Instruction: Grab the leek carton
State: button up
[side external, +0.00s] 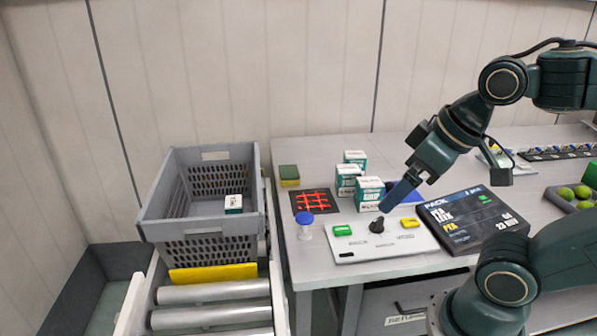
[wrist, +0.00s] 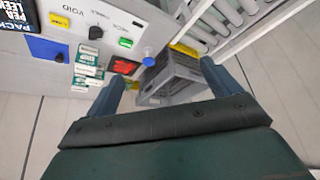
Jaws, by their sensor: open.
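Three white-and-green cartons stand on the grey table in the side view: a front one (side external: 369,188), a middle one (side external: 347,176) and a back one (side external: 354,157). Another small carton (side external: 233,204) is in the grey crate (side external: 200,247). The labels are too small to tell which carton is leek. My gripper (side external: 388,207) is open and empty, tilted down just right of the front carton, above the control panel (side external: 385,245). The wrist view shows the fingers of my gripper (wrist: 163,76) spread apart, with the cartons (wrist: 88,62) beyond to the left.
A black display (side external: 474,220) reading "PACK" lies right of the panel. A blue-topped button (side external: 305,219) and a dark mat with a red grid (side external: 313,201) are near the cartons. Rollers (side external: 212,291) run in front of the crate. Limes (side external: 574,192) sit in a tray at right.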

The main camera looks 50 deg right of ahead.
jog(key=w+d+r+m+g, duration=0.25)
jog(key=w+d+r, duration=0.2)
jog(key=w, duration=0.45)
jog(key=m+g, duration=0.3)
jog(key=m, duration=0.4)
send_over(348, 168)
notch_tip(348, 168, down, 13)
jog(key=shift+w+d+f, duration=0.1)
jog(key=shift+d+f, duration=0.05)
jog(key=shift+f, duration=4.2)
jog(key=shift+f, duration=0.1)
jog(key=shift+f, duration=2.5)
